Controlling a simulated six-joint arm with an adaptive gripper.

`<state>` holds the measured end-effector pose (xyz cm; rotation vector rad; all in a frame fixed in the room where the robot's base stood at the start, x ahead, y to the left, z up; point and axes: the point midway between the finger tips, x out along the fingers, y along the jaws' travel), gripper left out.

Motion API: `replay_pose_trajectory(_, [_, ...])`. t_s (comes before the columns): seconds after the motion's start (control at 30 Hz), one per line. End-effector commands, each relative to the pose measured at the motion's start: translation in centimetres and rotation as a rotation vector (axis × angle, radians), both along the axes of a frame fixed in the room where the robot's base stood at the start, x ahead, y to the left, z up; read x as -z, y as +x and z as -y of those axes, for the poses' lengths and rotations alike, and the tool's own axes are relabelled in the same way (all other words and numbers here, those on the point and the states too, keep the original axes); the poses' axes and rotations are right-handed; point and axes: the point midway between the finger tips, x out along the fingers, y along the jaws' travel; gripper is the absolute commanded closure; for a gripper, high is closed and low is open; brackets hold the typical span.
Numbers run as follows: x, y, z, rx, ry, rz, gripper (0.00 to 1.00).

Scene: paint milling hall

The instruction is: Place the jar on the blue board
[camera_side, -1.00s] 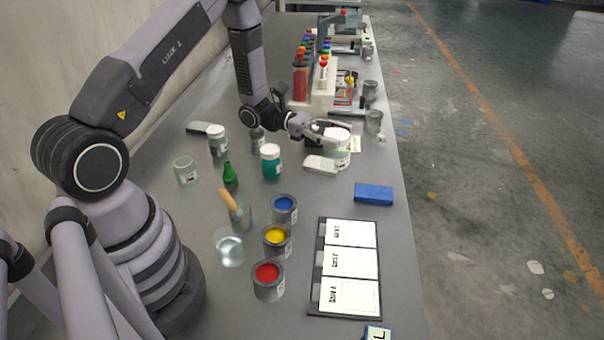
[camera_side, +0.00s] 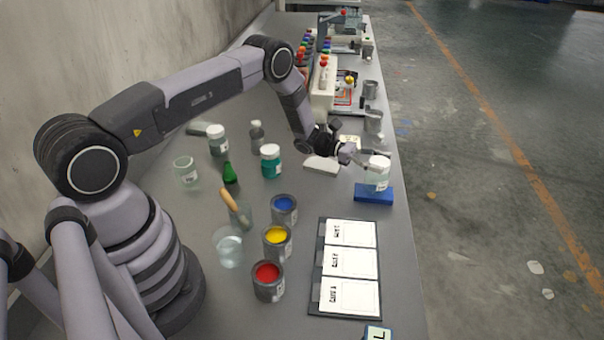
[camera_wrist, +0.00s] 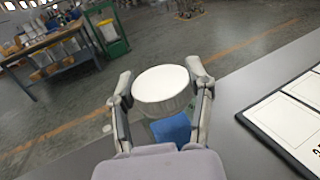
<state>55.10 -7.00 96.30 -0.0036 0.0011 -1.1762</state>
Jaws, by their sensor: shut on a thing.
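The jar (camera_side: 377,174) is clear with a white lid and a label. It is upright over the blue board (camera_side: 373,194) near the table's right edge. I cannot tell whether its base touches the board. My gripper (camera_side: 374,162) is shut on the jar near its lid, coming from the left. In the wrist view the jar's white lid (camera_wrist: 162,86) fills the space between the two fingers (camera_wrist: 162,100). Part of the blue board (camera_wrist: 172,129) shows below the lid; the jar's body is mostly hidden there.
Open paint cans of blue (camera_side: 284,209), yellow (camera_side: 277,242) and red (camera_side: 268,281) stand left of a clipboard (camera_side: 318,262) with white cards. A white block (camera_side: 321,165) lies left of the gripper. Grey cans (camera_side: 373,121) stand behind. The table between board and clipboard is clear.

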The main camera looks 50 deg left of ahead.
Motion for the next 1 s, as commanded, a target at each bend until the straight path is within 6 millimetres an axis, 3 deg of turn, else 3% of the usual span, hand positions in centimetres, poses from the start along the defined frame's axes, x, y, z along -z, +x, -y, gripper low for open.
replay_pose_trajectory(0.43, [1.09, -0.02, -0.03, 0.0, -0.001, 0.001, 0.86])
replay_pose_trajectory(0.47, [1.07, -0.01, -0.04, 0.0, 0.0, 0.002, 0.46])
replay_pose_trajectory(0.63, [1.05, -0.02, -0.04, 0.0, 0.0, 0.002, 0.24])
replay_pose_trajectory(1.0, [0.72, -0.02, -0.04, 0.0, 0.0, 0.002, 0.22])
